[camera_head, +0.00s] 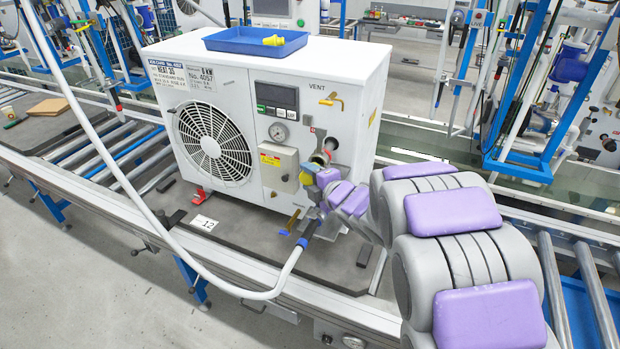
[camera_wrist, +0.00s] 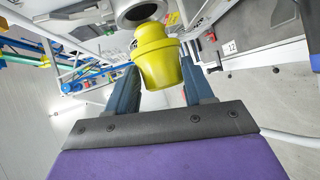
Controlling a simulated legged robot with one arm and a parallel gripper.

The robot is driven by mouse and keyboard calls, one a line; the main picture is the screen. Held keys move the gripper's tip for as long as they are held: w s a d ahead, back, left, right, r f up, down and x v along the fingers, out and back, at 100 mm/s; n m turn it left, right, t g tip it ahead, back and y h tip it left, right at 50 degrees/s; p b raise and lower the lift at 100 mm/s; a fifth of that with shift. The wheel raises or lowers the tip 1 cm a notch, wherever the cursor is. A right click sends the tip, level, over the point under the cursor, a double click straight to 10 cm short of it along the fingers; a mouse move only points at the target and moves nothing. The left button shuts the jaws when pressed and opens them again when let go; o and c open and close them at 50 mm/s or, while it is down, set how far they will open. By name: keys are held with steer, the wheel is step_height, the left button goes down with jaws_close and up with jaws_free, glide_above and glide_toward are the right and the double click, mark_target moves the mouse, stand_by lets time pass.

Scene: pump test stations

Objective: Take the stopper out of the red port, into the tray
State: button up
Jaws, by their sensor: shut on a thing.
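My gripper (camera_wrist: 157,68) is shut on a yellow stopper (camera_wrist: 156,58), with one dark finger on each side of it. The stopper is just in front of a round grey port (camera_wrist: 124,20) with a dark opening. I cannot tell whether its tip is still inside.
The white unit (camera_head: 210,65) stands on a dark conveyor pallet. A gauge (camera_head: 278,132), a grey box (camera_head: 278,168) and a yellow vent handle (camera_head: 332,99) are near the port. A white hose (camera_head: 150,214) loops in front. The tray's left part is clear.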

steer(key=shift+s+a, duration=0.1)
steer(key=shift+s, duration=0.05)
steer(key=shift+s+a+f+b, duration=0.1)
steer(key=shift+s+a+b, duration=0.15)
steer(key=shift+s, duration=0.2)
steer(key=shift+s+a+b, duration=0.1)
steer(key=shift+s+b, duration=0.1)
steer(key=shift+s, duration=0.25)
steer(key=shift+s+a, duration=0.1)
steer(key=shift+s, duration=0.25)
steer(key=shift+r, duration=0.2)
